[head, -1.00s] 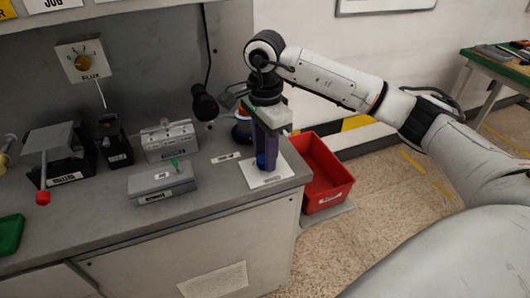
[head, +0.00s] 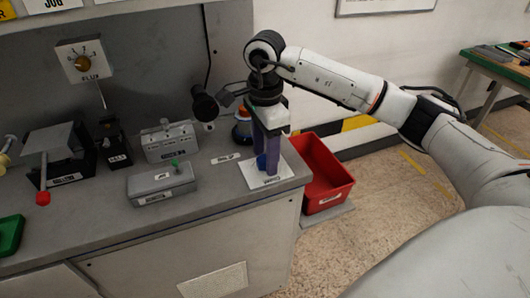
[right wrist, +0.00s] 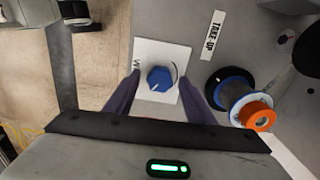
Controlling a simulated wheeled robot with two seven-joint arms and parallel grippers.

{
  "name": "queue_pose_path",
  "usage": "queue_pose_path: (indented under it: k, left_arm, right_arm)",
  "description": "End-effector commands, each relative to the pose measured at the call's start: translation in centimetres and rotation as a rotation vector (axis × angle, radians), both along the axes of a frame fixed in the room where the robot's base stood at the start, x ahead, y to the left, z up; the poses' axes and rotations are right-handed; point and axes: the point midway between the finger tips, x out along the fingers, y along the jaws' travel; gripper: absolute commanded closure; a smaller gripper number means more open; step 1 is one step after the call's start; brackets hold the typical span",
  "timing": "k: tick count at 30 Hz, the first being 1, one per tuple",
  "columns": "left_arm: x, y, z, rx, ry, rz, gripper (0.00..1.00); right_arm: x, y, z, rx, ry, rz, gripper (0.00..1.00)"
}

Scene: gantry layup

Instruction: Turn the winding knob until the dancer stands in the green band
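The blue winding knob (head: 262,162) sits on a white plate (head: 281,179) at the right front corner of the bench. In the right wrist view the knob (right wrist: 160,78) has a pale pointer mark and lies between my purple fingers. My right gripper (head: 267,170) points down over the knob, one finger on each side. The right wrist view shows the right gripper (right wrist: 159,77) open, with a gap beside the knob on both sides. I cannot make out the dancer or a green band in these frames. My left gripper is not in view.
A spool with an orange hub (right wrist: 250,105) stands close behind the knob, near the TAKE-UP label (right wrist: 213,35). Grey boxes (head: 162,182) and a red-tipped lever (head: 43,197) are to the left.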

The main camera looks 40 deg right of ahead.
Motion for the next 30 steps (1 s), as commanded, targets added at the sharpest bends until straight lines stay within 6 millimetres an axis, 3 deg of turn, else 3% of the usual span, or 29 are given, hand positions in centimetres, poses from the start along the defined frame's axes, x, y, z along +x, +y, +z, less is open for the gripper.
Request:
queue_pose_path:
  k: [8,21,30]
  left_arm:
    - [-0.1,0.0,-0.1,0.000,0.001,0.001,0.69]
    - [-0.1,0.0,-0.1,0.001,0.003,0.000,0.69]
    - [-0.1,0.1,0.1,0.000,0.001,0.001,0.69]
  right_arm:
    - [0.1,0.1,0.8,0.002,-0.002,0.001,0.51]
    - [0.1,0.0,8.9,0.000,-0.003,0.000,0.51]
    - [0.0,0.0,10.3,0.000,0.001,0.000,0.51]
